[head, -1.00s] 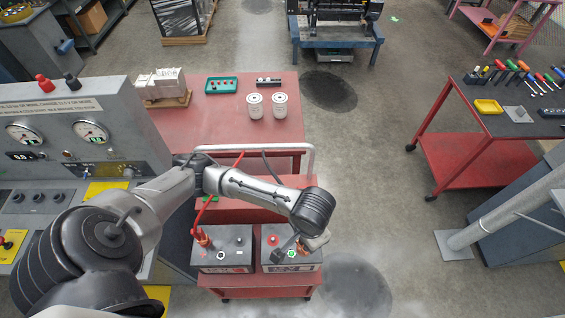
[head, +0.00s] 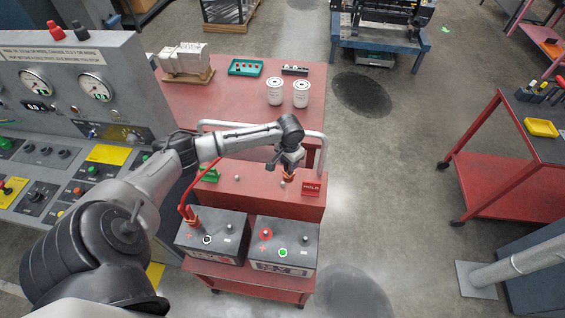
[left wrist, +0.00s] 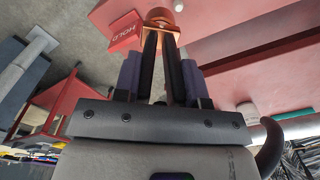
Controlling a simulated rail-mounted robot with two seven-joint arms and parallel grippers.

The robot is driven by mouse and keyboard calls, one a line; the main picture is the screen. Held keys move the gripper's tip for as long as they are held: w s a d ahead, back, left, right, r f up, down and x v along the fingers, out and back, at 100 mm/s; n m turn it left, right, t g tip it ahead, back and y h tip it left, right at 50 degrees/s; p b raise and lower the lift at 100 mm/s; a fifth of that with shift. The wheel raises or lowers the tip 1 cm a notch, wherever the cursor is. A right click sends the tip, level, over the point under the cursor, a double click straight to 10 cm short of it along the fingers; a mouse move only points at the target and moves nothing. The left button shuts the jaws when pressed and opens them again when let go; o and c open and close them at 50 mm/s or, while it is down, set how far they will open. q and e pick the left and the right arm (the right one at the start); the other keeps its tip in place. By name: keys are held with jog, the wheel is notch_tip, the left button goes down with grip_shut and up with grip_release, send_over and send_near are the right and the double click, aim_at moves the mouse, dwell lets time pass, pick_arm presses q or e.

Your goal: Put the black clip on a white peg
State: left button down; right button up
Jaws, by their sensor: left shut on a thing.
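My left gripper (head: 289,163) is shut on the black clip, over the right part of the red ledge behind the batteries. In the left wrist view the black clip (left wrist: 162,65) is between the dark fingers (left wrist: 160,80), its copper jaws (left wrist: 160,20) pointing away from me, beside the red HOLD sign. In the head view the copper jaws (head: 288,177) show just below the gripper. Whether they touch the ledge or surround a peg there I cannot tell. One white peg (head: 237,178) stands bare on the ledge, left of the clip. My right gripper is out of view.
The HOLD sign (head: 311,188) stands close right of the clip, a green sign (head: 209,175) at the ledge's left. Two batteries (head: 212,236) (head: 283,247) sit in front; a red clamp (head: 191,214) is on the left one. A pale cart rail (head: 315,137) runs behind.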

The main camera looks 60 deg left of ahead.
aim_at(283, 171)
pick_arm(q)
jog(key=shift+a+f+b, duration=0.65)
jog(key=shift+f+b, duration=0.6)
jog(key=shift+f, duration=0.5)
jog(key=shift+a+f+b, duration=0.65)
jog(key=shift+f+b, duration=0.65)
jog(key=shift+f, duration=0.5)
jog(key=shift+a+f+b, duration=0.65)
jog(key=shift+f+b, duration=0.6)
jog(key=shift+f, duration=0.5)
jog(key=c, duration=0.6)
grip_release()
jog(key=shift+s, duration=0.1)
notch_tip(283, 171, up, 14)
jog(key=shift+p, duration=0.4)
